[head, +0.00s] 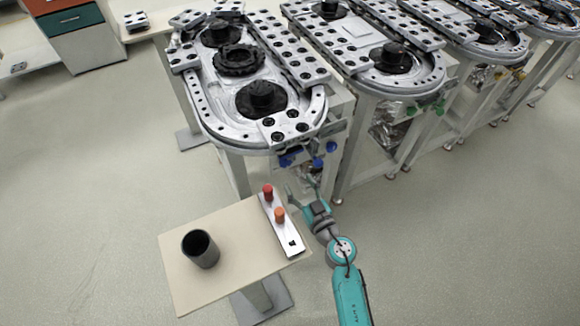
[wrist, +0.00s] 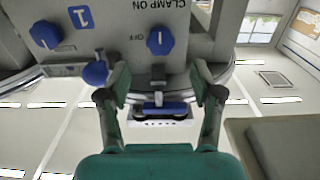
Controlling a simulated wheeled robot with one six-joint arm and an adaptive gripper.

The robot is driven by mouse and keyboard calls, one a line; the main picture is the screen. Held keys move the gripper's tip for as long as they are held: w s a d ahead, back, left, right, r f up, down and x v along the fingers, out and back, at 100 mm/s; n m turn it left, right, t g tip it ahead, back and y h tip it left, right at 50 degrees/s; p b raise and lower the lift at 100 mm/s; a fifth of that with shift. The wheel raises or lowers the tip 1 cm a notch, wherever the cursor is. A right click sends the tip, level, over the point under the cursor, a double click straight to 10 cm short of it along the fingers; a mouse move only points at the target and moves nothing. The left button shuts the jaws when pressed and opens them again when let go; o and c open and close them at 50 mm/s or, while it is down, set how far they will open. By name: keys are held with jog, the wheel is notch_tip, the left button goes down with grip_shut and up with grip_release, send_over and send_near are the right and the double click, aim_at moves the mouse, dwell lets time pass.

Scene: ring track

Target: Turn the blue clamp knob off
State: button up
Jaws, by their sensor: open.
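In the wrist view the blue clamp knob (wrist: 160,40) sits on a grey panel, with upside-down lettering "CLAMP ON" and "OFF" beside it. Its white mark lies upright in the picture, in line with "CLAMP ON" rather than "OFF". My gripper (wrist: 160,95) is open and empty, its two fingers spread below the knob in the picture and apart from it. In the head view my gripper (head: 299,187) is by the front of the nearest station, under its blue controls (head: 318,163); I cannot tell there which one is the clamp knob.
A second blue knob (wrist: 45,35) and a blue ball knob (wrist: 96,73) are close to the left finger. A small table (head: 215,290) with a dark cup (head: 200,249) and red and orange buttons (head: 279,215) stands left of my arm. Floor at right is clear.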

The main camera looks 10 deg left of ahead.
aim_at(287, 165)
jog(key=x, duration=0.7)
jog(key=shift+w+a, duration=0.15)
jog(key=shift+w, duration=0.05)
jog(key=c, duration=1.1)
